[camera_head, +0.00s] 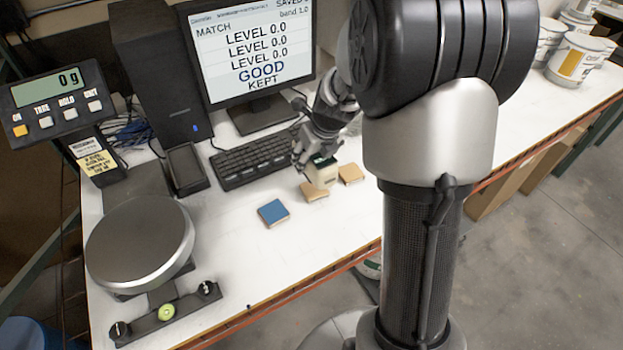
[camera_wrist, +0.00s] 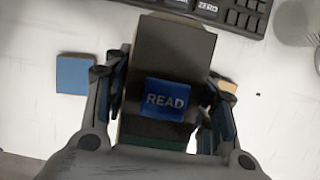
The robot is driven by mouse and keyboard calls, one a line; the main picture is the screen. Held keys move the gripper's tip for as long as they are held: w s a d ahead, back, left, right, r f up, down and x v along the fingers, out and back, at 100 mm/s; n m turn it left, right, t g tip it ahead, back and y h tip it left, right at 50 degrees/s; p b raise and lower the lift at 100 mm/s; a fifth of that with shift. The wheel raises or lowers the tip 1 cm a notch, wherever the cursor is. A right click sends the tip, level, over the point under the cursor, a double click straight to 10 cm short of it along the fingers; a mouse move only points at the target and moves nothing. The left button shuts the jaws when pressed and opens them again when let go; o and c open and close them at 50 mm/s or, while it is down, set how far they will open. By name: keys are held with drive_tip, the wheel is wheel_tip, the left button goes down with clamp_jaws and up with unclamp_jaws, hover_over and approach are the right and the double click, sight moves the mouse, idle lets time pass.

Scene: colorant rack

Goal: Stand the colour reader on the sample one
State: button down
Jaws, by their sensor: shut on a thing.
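The colour reader (camera_head: 322,175) is a small upright block, pale below and dark green on top in the head view. In the wrist view the reader (camera_wrist: 172,50) looks dark, with a blue READ button. My gripper (camera_head: 318,160) is shut on it, with a finger on each side in the wrist view (camera_wrist: 163,95). The reader is at the middle tan tile (camera_head: 314,194), partly covering it; I cannot tell whether they touch. A blue tile (camera_head: 273,213) lies to the left and another tan tile (camera_head: 350,173) to the right. I see no labels on the tiles.
A monitor (camera_head: 255,50) shows MATCH, LEVEL 0.0, GOOD and KEPT. A keyboard (camera_head: 255,160) lies behind the tiles. A scale (camera_head: 140,240) stands at left, its display (camera_head: 55,88) reading 0 g. Paint cans (camera_head: 575,58) stand far right. The table front (camera_head: 235,275) is clear.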

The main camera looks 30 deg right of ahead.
drive_tip(key=shift+f+b, duration=1.55)
drive_tip(key=shift+f, duration=1.45)
drive_tip(key=shift+f, duration=0.15)
drive_tip(key=c, duration=0.7)
unclamp_jaws()
